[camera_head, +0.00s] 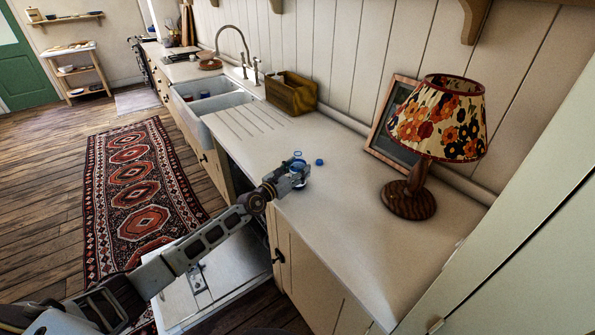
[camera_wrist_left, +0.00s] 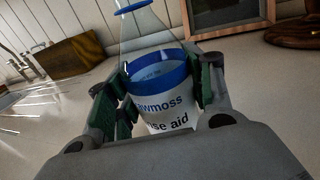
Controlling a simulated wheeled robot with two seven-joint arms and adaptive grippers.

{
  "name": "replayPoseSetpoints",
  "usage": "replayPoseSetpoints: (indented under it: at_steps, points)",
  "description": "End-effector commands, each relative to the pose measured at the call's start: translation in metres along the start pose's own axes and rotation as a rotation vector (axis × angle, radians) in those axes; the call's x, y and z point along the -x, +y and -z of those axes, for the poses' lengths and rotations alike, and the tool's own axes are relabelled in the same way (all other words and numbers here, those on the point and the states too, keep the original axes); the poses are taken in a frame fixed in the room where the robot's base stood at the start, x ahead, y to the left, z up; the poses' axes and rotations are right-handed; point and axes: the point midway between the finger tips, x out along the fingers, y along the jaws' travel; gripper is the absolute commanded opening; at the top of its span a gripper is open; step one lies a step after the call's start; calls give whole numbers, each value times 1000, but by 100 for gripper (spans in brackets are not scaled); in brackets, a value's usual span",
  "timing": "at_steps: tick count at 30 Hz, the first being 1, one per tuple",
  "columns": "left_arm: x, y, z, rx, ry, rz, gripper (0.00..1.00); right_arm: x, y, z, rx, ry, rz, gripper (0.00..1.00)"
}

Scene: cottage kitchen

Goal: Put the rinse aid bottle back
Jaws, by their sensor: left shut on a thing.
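The rinse aid bottle (camera_head: 298,164) is at the end of my left arm, over the front edge of the counter. It also shows in the left wrist view (camera_wrist_left: 162,103), with a clear tapering top, a blue band and a white label reading "rinse aid" in part. My left gripper (camera_head: 293,178) is shut on it, with a green-padded finger on each side in the wrist view. I cannot tell whether the bottle's base touches the counter (camera_head: 350,245). A small blue cap (camera_head: 319,162) lies on the counter just right of the bottle. My right gripper is not in view.
A lamp (camera_head: 408,202) and a leaning dark frame (camera_head: 388,125) stand at the right. A wooden box (camera_head: 290,95) and a sink (camera_head: 205,98) are farther back. An open appliance door (camera_head: 240,275) lies below my arm. The counter's near part is clear.

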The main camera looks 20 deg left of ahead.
Motion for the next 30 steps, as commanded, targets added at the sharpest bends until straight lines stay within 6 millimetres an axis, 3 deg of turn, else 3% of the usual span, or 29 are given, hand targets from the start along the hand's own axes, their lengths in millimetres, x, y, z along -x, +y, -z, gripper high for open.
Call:
replayPoseSetpoints:
  at_steps: [11, 12, 16, 30]
  points:
    - [0, 0, 3, 1, -1, 0, 23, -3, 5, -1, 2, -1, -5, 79]
    - [0, 0, 3, 1, 0, 0, 57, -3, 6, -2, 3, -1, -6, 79]
    - [0, 0, 2, 1, 0, 0, 74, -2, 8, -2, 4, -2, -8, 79]
    - [0, 0, 1, 0, 0, 0, 74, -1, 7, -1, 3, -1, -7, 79]
